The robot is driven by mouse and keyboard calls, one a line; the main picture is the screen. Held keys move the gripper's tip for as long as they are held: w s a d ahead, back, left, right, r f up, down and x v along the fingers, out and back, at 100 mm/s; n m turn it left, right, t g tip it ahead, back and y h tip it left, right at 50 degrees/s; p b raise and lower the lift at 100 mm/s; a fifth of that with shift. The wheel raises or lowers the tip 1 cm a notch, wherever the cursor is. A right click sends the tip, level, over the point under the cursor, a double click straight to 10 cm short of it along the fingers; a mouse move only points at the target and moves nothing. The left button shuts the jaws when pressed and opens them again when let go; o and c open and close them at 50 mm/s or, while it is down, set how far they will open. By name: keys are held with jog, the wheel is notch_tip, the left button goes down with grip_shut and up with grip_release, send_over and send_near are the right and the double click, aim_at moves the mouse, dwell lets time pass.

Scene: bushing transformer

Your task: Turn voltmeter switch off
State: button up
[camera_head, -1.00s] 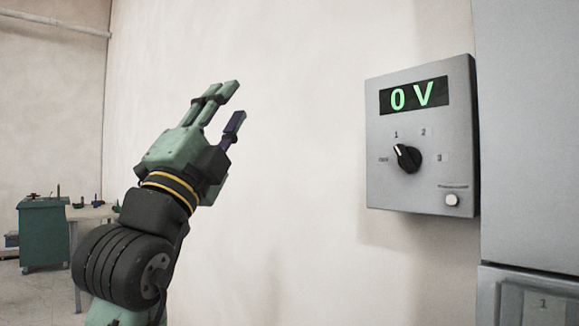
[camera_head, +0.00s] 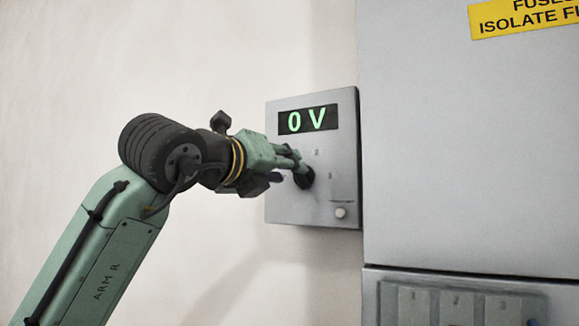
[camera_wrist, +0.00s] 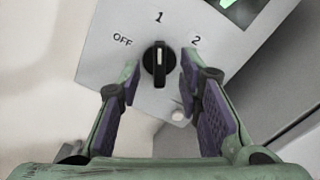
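The voltmeter (camera_head: 275,200) is a grey wall box with a green "0 V" display (camera_head: 308,120). Its black rotary switch (camera_head: 304,178) is partly hidden behind my gripper (camera_head: 290,168) in the head view. In the wrist view the switch (camera_wrist: 158,64) has a white pointer line aimed up at "1". The "OFF" mark (camera_wrist: 122,40) is at upper left and "2" at upper right. My gripper (camera_wrist: 159,80) is open, with one finger on each side of the switch. Small gaps show between the fingers and the switch.
A large grey cabinet (camera_head: 460,150) with a yellow label (camera_head: 520,18) stands close on the right. The wall left of the voltmeter is bare.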

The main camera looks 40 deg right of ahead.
aim_at(301, 176)
jog(key=x, duration=0.3)
jog(key=shift+w+d, duration=0.1)
jog(key=shift+d, duration=0.05)
grip_shut()
dwell(0.3)
